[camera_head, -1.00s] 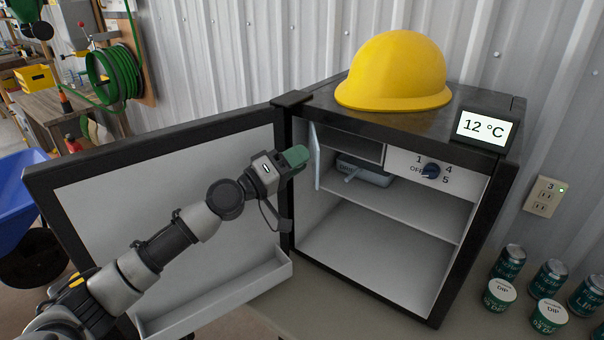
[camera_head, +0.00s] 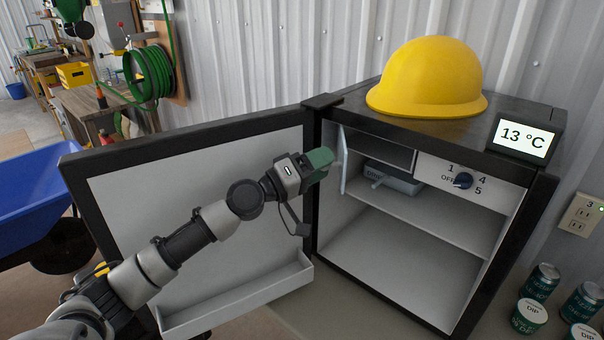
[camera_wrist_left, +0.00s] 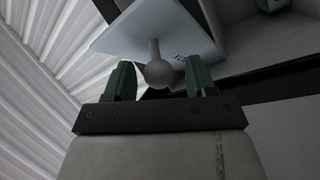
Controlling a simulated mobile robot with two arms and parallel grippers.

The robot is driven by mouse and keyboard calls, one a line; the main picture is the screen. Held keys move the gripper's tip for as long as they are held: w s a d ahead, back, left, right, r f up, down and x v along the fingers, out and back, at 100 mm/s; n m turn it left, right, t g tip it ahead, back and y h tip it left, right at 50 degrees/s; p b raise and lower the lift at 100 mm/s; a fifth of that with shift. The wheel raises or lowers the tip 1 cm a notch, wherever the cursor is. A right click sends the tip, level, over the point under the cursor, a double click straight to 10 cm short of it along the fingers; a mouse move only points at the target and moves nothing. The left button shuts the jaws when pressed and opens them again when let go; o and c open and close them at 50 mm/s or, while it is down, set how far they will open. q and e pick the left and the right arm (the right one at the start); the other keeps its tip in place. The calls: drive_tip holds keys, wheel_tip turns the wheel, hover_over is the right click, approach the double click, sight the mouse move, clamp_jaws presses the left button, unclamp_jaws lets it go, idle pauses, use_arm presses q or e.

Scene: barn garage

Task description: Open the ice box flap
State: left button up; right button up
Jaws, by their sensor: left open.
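The ice box flap (camera_head: 343,160) is a thin pale panel at the top left inside the small fridge. It stands swung out, seen nearly edge-on, and the ice box opening (camera_head: 385,150) shows uncovered beside it. In the left wrist view the flap (camera_wrist_left: 150,28) is pale blue with a round knob (camera_wrist_left: 158,74) on a short stem. My left gripper (camera_head: 326,163) has green fingers and is at the flap's left side. In the left wrist view its open fingers (camera_wrist_left: 158,80) stand on either side of the knob, with gaps visible. My right gripper is not in view.
The fridge door (camera_head: 190,180) stands wide open at the left, behind my arm. A yellow hard hat (camera_head: 428,78) and a 13 °C display (camera_head: 525,138) sit on top. Several cans stand at the lower right.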

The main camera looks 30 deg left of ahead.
use_arm(q)
drive_tip(key=b+v, duration=0.5)
drive_tip(key=v, duration=0.5)
drive_tip(key=shift+c, duration=0.3)
